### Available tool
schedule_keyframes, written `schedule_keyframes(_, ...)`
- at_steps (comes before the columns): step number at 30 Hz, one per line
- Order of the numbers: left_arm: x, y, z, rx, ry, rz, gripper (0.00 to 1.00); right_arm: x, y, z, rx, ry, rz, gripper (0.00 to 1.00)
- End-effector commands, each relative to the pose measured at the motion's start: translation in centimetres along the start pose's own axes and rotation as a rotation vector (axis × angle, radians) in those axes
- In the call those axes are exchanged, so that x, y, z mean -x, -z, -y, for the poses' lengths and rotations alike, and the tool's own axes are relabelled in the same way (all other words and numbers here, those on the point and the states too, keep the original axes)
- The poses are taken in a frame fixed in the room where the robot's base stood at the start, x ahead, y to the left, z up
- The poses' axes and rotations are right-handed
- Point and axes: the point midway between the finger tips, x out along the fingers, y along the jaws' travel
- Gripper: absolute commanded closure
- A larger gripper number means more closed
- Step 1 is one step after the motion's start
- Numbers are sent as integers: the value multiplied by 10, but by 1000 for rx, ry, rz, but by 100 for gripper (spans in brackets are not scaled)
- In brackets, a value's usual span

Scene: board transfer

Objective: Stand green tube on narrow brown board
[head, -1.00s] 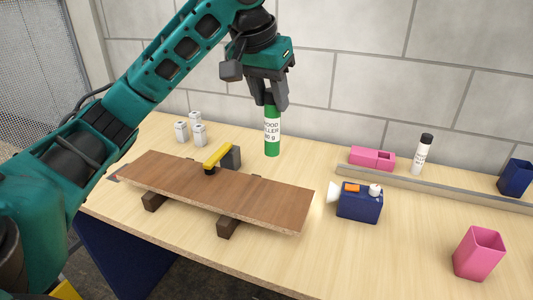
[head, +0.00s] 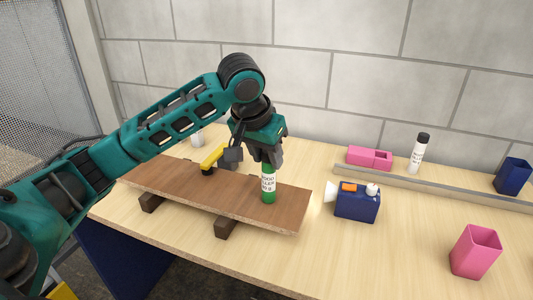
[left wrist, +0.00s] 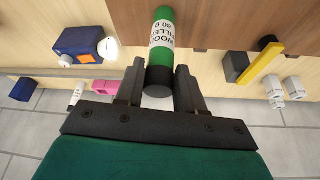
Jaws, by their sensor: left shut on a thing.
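The green tube (head: 268,184) with a white label is upright over the right part of the narrow brown board (head: 220,193). Its lower end appears at the board's surface; I cannot tell for sure whether it touches. My left gripper (head: 267,161) is shut on the tube's upper end, pointing down. In the left wrist view the tube (left wrist: 161,45) sits between the two fingers (left wrist: 158,88), with its dark cap nearest me. The board (left wrist: 225,22) fills the upper part of that view. My right gripper is not in view.
The board rests on dark blocks (head: 228,228). A yellow-handled clamp (head: 211,158) stands at its back edge, left of the tube. A blue box (head: 357,205) is right of the board. A pink cup (head: 475,251), a white bottle (head: 418,152) and a metal rail (head: 440,187) lie further right.

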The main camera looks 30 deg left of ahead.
Motion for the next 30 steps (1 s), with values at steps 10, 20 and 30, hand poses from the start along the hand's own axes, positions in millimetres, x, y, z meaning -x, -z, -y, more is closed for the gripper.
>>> schedule_keyframes(10,-2,-1,0,0,0,1,53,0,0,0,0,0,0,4)
schedule_keyframes(20,-2,-1,0,0,0,1,37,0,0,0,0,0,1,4)
schedule_keyframes(30,31,1,0,0,-1,-5,37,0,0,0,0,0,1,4)
